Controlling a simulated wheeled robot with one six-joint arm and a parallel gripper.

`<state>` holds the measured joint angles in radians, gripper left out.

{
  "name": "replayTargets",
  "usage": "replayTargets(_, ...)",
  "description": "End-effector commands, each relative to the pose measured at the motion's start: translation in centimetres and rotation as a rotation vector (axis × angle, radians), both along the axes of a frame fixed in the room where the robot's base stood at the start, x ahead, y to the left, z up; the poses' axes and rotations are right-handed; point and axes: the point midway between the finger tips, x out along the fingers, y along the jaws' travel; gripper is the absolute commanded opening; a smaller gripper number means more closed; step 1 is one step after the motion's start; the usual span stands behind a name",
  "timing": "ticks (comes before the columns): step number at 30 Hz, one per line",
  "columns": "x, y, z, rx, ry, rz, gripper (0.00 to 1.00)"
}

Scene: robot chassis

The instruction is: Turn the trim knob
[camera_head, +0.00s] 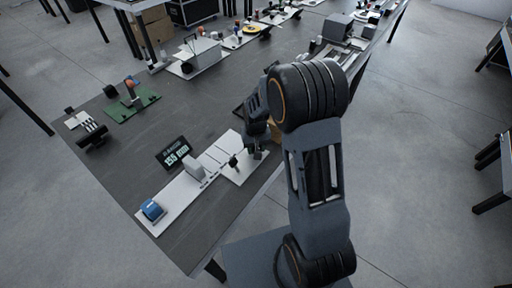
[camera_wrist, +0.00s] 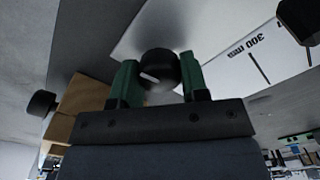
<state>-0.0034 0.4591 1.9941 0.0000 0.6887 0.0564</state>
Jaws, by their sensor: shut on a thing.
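The trim knob is a round black knob (camera_wrist: 158,72) with a white pointer mark, seen at the centre of the wrist view. The white mark is tilted slightly from level in this view. In the head view my gripper (camera_head: 258,136) is low over the right end of the white panel (camera_head: 176,197), and my arm partly hides the spot.
A dark display (camera_head: 173,153) with lit digits stands behind a light grey block (camera_head: 194,168) on the panel. A blue block (camera_head: 152,210) sits at the panel's near left end. A green board (camera_head: 131,106) lies further left. Bare dark tabletop (camera_head: 125,165) lies between.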

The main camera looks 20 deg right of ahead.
Motion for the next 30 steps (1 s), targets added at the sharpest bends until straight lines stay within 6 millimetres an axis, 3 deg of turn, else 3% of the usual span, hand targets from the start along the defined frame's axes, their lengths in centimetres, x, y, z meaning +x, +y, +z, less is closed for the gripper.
replayTargets(23, 0.08, 0.03, 0.09, 0.000, -0.003, -0.104, 0.17)
replayTargets(24, 0.09, 0.03, 0.09, 0.000, -0.003, -0.104, 0.45)
replayTargets(30, 0.05, 0.02, 0.06, 0.000, -0.002, -0.104, 0.64)
